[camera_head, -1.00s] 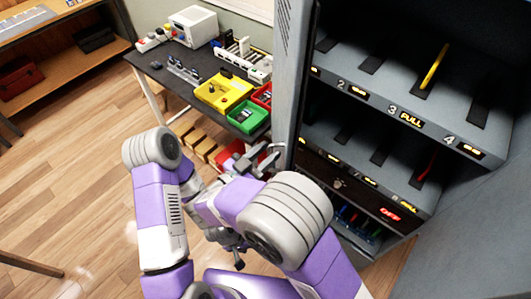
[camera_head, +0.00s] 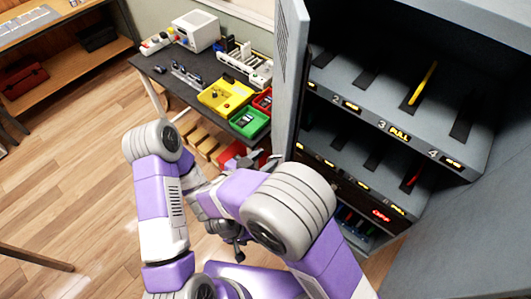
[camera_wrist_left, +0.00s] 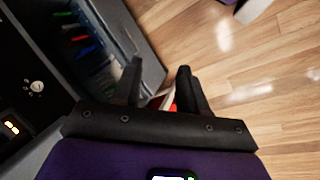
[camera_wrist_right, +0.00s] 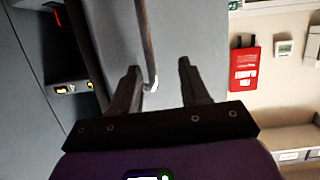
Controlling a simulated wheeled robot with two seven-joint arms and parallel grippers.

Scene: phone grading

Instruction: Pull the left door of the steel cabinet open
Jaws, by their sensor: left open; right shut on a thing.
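The steel cabinet (camera_head: 400,123) fills the right of the head view, its shelves exposed. Its left door (camera_head: 291,75) is a grey panel standing out from the cabinet's left side, seen nearly edge-on. In the right wrist view the door face (camera_wrist_right: 195,30) carries a metal bar handle (camera_wrist_right: 147,40). My right gripper (camera_wrist_right: 160,68) is shut on this handle, whose lower end shows between the fingers by the left one.
A dark table (camera_head: 165,72) with a yellow bin (camera_head: 222,97), a green bin (camera_head: 249,122) and a white device (camera_head: 196,30) stands left of the door. A grey panel (camera_head: 445,250) stands at the cabinet's right. Wooden floor (camera_head: 70,190) is clear at left.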

